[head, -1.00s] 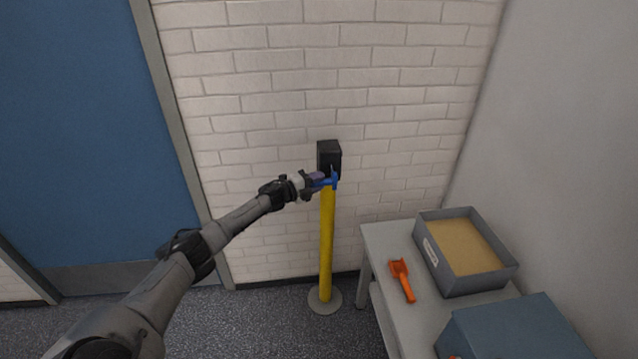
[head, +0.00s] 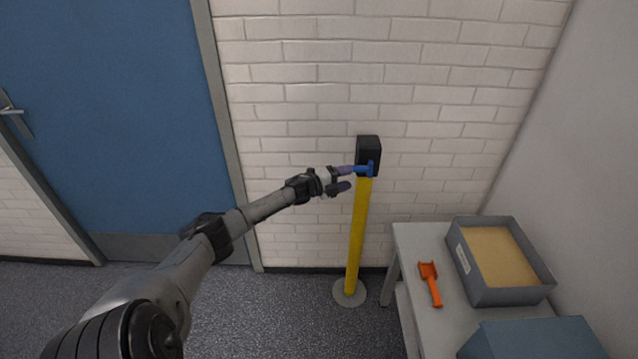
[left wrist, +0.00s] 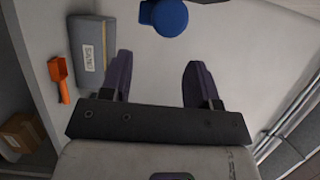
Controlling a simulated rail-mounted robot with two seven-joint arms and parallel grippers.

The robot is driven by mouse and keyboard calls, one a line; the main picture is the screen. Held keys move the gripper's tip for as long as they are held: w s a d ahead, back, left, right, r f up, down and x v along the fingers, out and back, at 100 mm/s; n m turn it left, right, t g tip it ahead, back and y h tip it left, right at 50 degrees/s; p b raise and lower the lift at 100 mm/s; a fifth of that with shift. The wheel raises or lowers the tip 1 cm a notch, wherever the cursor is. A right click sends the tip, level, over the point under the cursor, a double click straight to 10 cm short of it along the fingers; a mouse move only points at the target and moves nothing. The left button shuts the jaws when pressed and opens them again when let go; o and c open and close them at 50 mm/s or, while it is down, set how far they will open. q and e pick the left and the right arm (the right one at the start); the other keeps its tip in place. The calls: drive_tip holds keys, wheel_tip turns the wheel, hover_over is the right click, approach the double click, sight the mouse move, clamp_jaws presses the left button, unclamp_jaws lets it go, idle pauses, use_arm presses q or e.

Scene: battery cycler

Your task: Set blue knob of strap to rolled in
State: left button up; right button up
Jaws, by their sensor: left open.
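The blue knob (head: 370,169) sits on the lower front of the black strap head (head: 368,150), at the top of a yellow post (head: 357,235) with a round grey foot. My left gripper (head: 345,178) is just left of the knob, with its purple fingers spread. In the left wrist view the blue knob (left wrist: 170,18) is at the top, beyond the fingertips of my open, empty left gripper (left wrist: 156,75). The knob is not between the fingers there. In the head view I cannot tell whether a finger touches it. My right gripper is not in view.
A grey table (head: 407,240) on the right holds an orange scoop (head: 430,284), a grey sand box (head: 463,262) and a blue-grey box (head: 530,340). A brick wall (head: 300,110) is behind the post. A blue door (head: 110,120) is on the left.

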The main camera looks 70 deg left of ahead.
use_arm(q)
drive_tip(key=s+p, duration=0.2)
drive_tip(key=s, duration=0.8)
drive_tip(key=shift+s+p, duration=0.15)
drive_tip(key=shift+p, duration=0.2)
idle(0.4)
